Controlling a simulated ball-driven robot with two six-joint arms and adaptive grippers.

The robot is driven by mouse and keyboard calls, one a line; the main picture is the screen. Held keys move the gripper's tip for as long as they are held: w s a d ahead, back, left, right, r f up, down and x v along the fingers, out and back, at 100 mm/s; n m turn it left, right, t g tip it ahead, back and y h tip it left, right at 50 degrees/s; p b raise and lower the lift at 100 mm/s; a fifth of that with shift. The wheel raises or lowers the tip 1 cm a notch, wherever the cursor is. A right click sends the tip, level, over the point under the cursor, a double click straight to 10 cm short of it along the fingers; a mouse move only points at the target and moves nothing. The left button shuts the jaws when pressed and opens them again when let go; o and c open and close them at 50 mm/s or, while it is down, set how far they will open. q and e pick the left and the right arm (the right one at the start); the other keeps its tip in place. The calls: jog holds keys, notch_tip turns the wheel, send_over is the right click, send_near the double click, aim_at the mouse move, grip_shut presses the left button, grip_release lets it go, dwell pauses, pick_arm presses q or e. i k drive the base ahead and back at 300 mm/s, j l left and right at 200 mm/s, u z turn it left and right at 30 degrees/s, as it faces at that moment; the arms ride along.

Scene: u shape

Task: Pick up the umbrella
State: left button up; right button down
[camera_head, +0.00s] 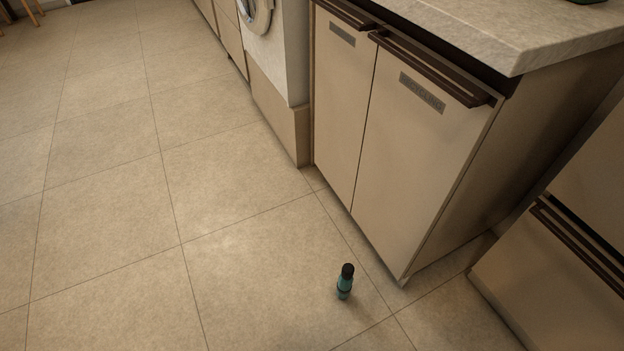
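Neither of my grippers is in the head view.
A cabinet with a "recycling" label (421,150) and a stone countertop (520,45) stands at the right. A drawer unit (565,270) is at the lower right. A white front-loading machine (275,50) is farther back. The tiled floor (120,200) at the left is clear.

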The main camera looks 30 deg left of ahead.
aim_at(344, 286)
jog(key=u, duration=0.45)
jog(key=l+u, duration=0.45)
jog(key=i+l+u, duration=0.1)
jog(key=l+u, duration=0.2)
jog(key=u, duration=0.2)
jog(key=l+u, duration=0.45)
jog(key=k+j, duration=0.05)
jog(key=j, duration=0.05)
